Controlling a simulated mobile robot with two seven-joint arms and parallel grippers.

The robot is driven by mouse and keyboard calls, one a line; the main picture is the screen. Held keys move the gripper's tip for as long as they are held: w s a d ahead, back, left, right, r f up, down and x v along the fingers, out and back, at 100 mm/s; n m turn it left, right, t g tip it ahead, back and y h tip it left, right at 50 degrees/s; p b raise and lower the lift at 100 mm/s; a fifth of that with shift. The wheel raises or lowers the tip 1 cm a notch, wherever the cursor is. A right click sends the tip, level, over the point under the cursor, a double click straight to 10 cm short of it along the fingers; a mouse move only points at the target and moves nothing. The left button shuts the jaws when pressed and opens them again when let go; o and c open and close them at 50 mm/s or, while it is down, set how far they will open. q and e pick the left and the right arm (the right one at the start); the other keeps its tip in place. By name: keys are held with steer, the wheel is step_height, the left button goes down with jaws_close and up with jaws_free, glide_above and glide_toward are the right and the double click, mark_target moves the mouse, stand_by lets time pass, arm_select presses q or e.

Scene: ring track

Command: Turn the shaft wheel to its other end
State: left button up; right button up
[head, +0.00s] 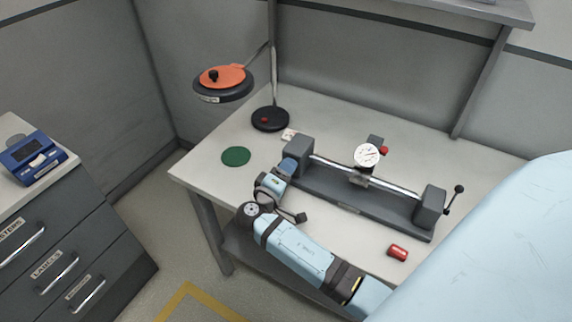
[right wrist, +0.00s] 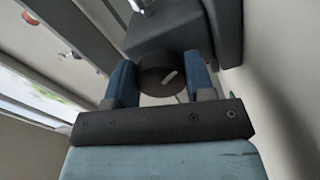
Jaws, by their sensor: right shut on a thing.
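A bench fixture (head: 345,195) with a steel shaft (head: 400,189) between two grey end blocks stands on the table in the head view. My right gripper (head: 288,166) is at its left end block (head: 299,150). In the right wrist view, my right gripper (right wrist: 163,82) has its two blue fingers on either side of a dark round shaft wheel (right wrist: 152,82) with a white mark on its face, and is shut on it. In the head view the wheel is hidden by the gripper. A dial gauge (head: 367,155) sits over the shaft. My left gripper is not in view.
A crank handle (head: 456,197) is at the fixture's right end. A red cylinder (head: 397,252) lies in front. A green disc (head: 236,156) and a lamp (head: 224,84) are to the left. A drawer cabinet (head: 60,255) with a blue device (head: 33,157) stands far left.

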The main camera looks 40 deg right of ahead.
stand_by(0.4)
steer(key=o, duration=0.9)
steer(key=shift+f, duration=0.1)
